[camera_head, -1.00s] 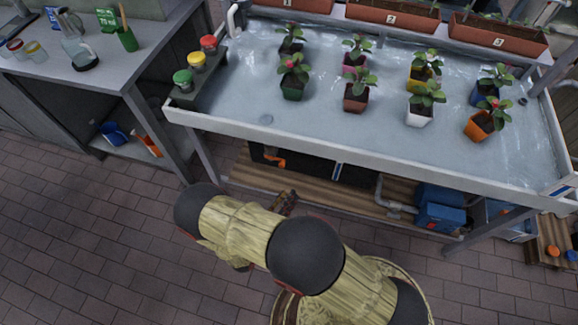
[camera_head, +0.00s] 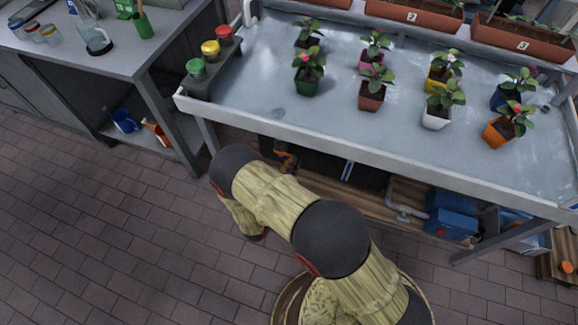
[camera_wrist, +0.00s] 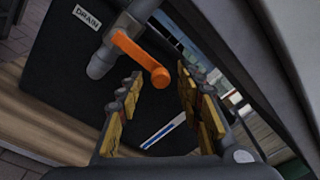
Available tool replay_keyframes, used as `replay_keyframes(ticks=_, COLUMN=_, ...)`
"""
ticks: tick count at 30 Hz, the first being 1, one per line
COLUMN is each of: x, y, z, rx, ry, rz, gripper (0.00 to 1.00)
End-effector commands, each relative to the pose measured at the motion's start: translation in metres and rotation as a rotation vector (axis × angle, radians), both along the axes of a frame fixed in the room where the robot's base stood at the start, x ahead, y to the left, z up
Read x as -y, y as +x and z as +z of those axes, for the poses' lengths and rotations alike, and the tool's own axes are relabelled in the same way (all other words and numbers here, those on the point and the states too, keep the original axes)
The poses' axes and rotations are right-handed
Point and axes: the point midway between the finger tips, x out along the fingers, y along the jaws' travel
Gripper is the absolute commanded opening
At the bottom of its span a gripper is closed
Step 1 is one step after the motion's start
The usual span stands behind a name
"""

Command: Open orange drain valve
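The orange drain valve handle (camera_wrist: 138,57) shows in the wrist view, fixed to a grey pipe (camera_wrist: 101,62) beside a "DRAIN" label (camera_wrist: 87,17). The handle slants down to the right and ends in a round knob. My gripper (camera_wrist: 161,82) is open, with its two padded fingers on either side of the knob end in the picture. The knob appears just beyond the fingertips; I cannot tell whether they touch. In the head view my gripper (camera_head: 287,161) is under the tray's front edge, and the handle is mostly hidden there.
The wet plant tray (camera_head: 330,131) overhangs the valve area, with several potted plants on it. A black tank (camera_wrist: 67,83) stands behind the handle. A wooden shelf (camera_head: 375,200) bears a blue pump box (camera_head: 452,213). The table leg (camera_head: 208,137) is at left.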

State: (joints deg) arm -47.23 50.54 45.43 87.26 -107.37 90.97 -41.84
Motion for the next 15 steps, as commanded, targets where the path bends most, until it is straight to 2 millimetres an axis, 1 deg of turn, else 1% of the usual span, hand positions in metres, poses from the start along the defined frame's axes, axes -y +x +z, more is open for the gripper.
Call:
replay_keyframes(ticks=8, x=0.0005, y=0.0013, z=0.0005, rx=0.0, ry=0.001, rz=0.0, gripper=0.36)
replay_keyframes(ticks=15, x=0.0005, y=0.0012, z=0.0004, rx=0.0, ry=0.001, rz=0.0, gripper=0.22)
